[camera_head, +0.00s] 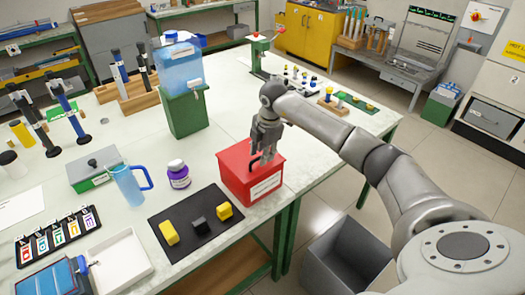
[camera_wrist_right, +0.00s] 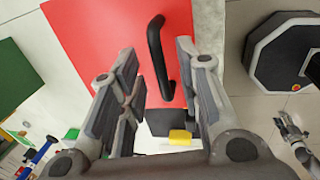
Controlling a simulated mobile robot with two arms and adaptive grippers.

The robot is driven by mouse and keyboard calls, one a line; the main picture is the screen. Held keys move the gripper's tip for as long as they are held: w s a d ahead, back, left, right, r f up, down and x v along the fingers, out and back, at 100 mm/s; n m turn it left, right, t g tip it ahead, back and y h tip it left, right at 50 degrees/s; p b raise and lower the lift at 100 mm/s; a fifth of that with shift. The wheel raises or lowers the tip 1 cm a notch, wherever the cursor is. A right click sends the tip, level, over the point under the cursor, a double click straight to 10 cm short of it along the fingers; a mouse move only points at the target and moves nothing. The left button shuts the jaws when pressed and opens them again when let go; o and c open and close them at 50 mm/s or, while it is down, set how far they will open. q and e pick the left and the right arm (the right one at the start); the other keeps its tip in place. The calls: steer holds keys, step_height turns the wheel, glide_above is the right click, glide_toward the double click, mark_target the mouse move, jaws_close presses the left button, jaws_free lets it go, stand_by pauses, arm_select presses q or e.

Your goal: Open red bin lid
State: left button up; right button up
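The red bin (camera_head: 262,188) stands at the near right edge of the table, with a white label on its front. Its lid looks closed. The lid's black bar handle shows in the right wrist view (camera_wrist_right: 157,55). My right gripper (camera_head: 264,152) is over the lid, fingers pointing down at the handle. In the right wrist view its fingers (camera_wrist_right: 157,66) are apart, with the handle in the gap; no contact is clear. My left gripper is outside the head view; a small grey jointed part (camera_wrist_right: 292,132) at the wrist view's right edge may be it.
A black mat (camera_head: 190,238) with yellow and dark blocks lies left of the bin. A green stand with a blue water tank (camera_head: 180,68) is behind. A grey open box (camera_head: 348,252) is below the table edge.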

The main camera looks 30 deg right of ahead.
jaws_close()
stand_by(0.3)
